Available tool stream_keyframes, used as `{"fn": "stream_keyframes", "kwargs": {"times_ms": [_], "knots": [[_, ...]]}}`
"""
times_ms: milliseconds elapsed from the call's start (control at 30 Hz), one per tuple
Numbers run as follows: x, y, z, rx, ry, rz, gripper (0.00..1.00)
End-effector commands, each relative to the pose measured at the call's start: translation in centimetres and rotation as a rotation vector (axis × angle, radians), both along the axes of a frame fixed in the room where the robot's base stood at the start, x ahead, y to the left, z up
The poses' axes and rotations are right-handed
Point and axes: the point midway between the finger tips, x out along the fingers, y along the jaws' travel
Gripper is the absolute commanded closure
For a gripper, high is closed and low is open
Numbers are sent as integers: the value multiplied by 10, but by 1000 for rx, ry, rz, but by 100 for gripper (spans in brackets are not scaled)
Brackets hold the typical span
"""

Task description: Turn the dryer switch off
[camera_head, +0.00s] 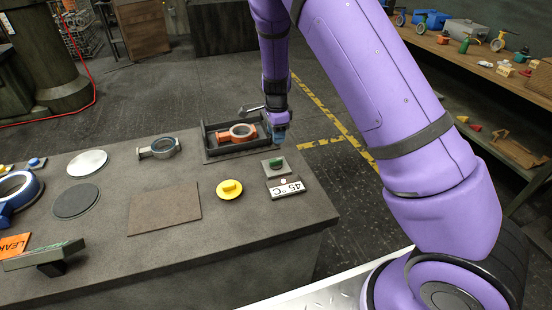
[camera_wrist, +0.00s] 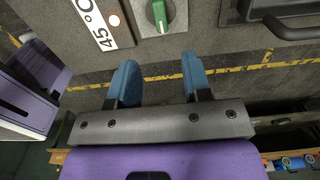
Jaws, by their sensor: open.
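The dryer switch is a green knob (camera_head: 274,162) on a pale square plate beside a white 45 °C label (camera_head: 286,187) at the table's right end. In the wrist view the green knob (camera_wrist: 160,14) shows at the top, its handle running roughly up and down the picture, and the label (camera_wrist: 103,22) is to its left. My gripper (camera_head: 280,130) is above the table's far right edge, just beyond the knob and apart from it. In the wrist view its two blue fingers (camera_wrist: 160,75) are open with nothing between them; the knob lies beyond their tips.
Shelves stand at right.

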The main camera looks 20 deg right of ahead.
Motion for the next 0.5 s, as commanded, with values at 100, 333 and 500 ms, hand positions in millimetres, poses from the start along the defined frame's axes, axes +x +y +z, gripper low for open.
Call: {"fn": "stream_keyframes", "kwargs": {"times_ms": [100, 333, 500], "knots": [[1, 0, -10, -5, 2, -8, 55], [1, 0, -43, -5, 4, -7, 55], [1, 0, -74, -5, 3, -6, 55]]}}
